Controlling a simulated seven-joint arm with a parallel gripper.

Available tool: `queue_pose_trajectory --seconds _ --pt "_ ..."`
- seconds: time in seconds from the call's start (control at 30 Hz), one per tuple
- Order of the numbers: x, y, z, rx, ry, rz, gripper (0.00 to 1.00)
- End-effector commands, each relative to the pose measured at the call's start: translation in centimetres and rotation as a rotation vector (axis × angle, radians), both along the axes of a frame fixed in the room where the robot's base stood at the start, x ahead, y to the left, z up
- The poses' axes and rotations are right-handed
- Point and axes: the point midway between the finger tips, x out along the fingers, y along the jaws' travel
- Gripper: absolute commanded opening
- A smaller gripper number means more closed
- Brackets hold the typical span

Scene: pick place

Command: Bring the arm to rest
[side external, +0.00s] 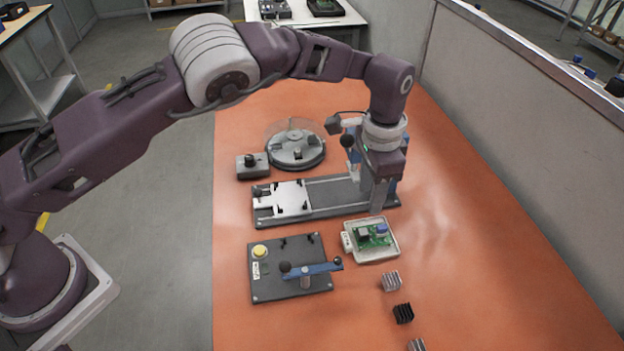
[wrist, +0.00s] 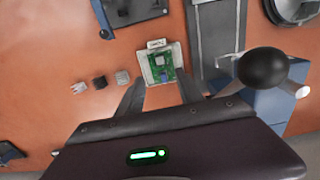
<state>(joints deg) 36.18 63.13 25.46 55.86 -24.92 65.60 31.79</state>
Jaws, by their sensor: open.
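My gripper (side external: 376,208) points down over the orange table, near the far edge of a pale tray (side external: 388,254). In the wrist view its two fingers (wrist: 161,82) are spread apart with nothing between the tips. The tray holds a green circuit board (side external: 374,236) with a blue part and a grey part on it. The board (wrist: 162,68) also shows in the wrist view, just beyond the fingertips. I see no contact between the fingers and the board or tray. My arm reaches across from the left, bent at the elbow.
A blue-posted press with a rail base (side external: 330,192) stands close beside my gripper. A lever fixture (side external: 290,268), a round turntable (side external: 296,148) and a small grey box (side external: 252,168) lie left. Heat sinks (side external: 391,281) line the front. A grey partition (side external: 510,110) borders the right; the table's right front is clear.

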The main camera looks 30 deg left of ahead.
Motion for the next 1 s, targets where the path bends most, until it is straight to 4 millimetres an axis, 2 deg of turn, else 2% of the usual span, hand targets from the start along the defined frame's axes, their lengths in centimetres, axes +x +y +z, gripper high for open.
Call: queue_pose_trajectory --seconds 0.07,0.13,0.27,0.33,0.4,0.47,0.53,0.63,0.7,0.8,0.9,1.0 --pt "0.0 0.3 0.7 -0.007 -0.003 0.011 0.43" --pt "0.0 1.3 3.3 -0.032 -0.011 0.051 0.43" --pt "-1.8 5.0 11.4 -0.118 -0.029 0.173 0.43" --pt "-3.5 8.4 16.0 -0.159 -0.06 0.277 0.43" --pt "-6.7 11.8 20.3 -0.197 -0.098 0.374 0.43" --pt "-10.1 14.5 23.2 -0.225 -0.136 0.448 0.43" --pt "-14.6 17.1 25.5 -0.245 -0.187 0.521 0.43" --pt "-21.3 20.1 26.5 -0.252 -0.273 0.613 0.43" --pt "-25.4 21.5 25.9 -0.241 -0.333 0.666 0.43" --pt "-29.6 22.8 24.3 -0.218 -0.408 0.724 0.43" --pt "-31.7 23.5 22.9 -0.199 -0.453 0.758 0.43" --pt "-32.4 23.7 22.3 -0.191 -0.467 0.771 0.43"
